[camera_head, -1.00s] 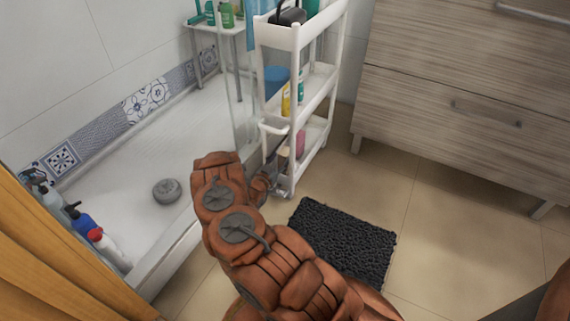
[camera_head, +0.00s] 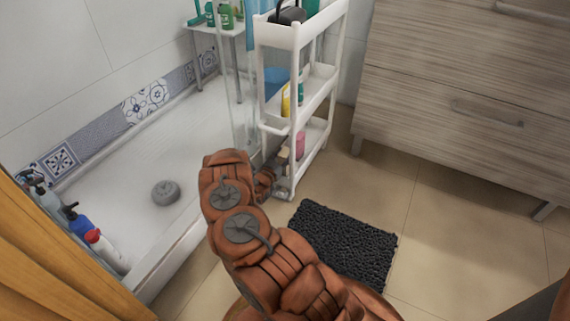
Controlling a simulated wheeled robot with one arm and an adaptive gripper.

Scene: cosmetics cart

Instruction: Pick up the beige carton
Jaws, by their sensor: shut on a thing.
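The beige carton (camera_head: 284,153) is a small pale patch at the near end of the cart's bottom shelf, mostly hidden by my gripper and the cart frame. My gripper (camera_head: 281,173) is at that low near end of the cart, beyond my orange-brown wrist. It is small and partly hidden, and it is shut on the carton. I cannot tell whether the carton touches the shelf.
The white cart (camera_head: 275,37) has posts and shelf rims close around my gripper. A pink item (camera_head: 300,144) stands on the bottom shelf and a yellow bottle (camera_head: 286,101) above. The shower tray (camera_head: 125,190) lies left; a dark mat (camera_head: 345,243) lies on open floor.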

